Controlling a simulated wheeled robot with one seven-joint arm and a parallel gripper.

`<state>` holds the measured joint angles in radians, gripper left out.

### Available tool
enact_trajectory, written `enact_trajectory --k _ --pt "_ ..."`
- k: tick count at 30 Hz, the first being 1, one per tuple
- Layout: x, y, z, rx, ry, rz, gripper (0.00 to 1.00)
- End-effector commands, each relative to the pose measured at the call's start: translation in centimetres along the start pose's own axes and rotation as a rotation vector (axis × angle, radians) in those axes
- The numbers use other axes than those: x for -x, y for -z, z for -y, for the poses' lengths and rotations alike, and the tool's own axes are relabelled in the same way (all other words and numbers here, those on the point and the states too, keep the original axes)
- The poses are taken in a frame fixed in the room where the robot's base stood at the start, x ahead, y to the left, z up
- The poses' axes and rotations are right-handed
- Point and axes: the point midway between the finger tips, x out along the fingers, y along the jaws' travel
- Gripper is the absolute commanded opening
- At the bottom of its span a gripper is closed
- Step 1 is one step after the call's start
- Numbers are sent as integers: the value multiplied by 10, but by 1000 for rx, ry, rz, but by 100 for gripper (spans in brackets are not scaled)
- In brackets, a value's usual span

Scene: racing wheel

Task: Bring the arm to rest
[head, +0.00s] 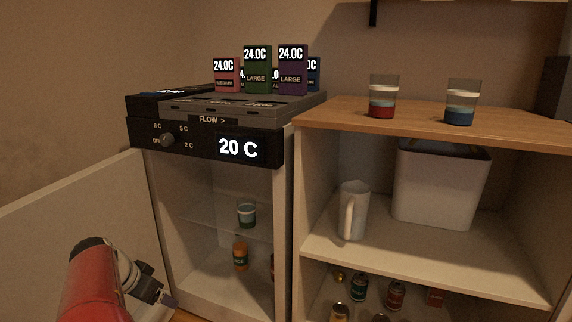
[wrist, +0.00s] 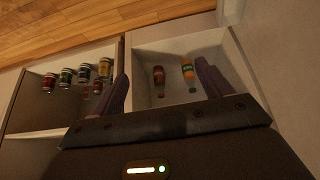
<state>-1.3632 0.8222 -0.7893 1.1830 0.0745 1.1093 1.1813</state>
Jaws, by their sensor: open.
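My arm, with its red link, is at the lower left of the head view. My gripper (head: 166,300) is at the end of it, low in front of the open cooling cabinet (head: 286,230). In the wrist view my gripper (wrist: 163,95) has its two dark fingers spread wide apart with nothing between them touching. Beyond the fingers, an orange bottle (wrist: 188,70) and a dark red bottle (wrist: 158,75) are inside the cabinet. The orange bottle also shows in the head view (head: 240,257), below a cup (head: 246,215) on the glass shelf.
The open cabinet door (head: 75,225) stands at the left, close to my arm. A shelf unit holds a white pitcher (head: 353,210), a grey bin (head: 440,185) and several cans. Two layered glasses (head: 382,97) (head: 460,102) stand on the wooden top (head: 420,118). Labelled boxes (head: 257,70) sit on the cabinet.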

Motion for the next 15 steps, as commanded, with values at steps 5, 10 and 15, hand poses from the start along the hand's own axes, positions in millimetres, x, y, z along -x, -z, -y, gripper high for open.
enact_trajectory --k 5,10,15 --pt "0 27 -22 -17 -6 38 78" --pt "1 51 -47 -28 -7 82 78" --pt "4 84 -87 -39 0 146 78"
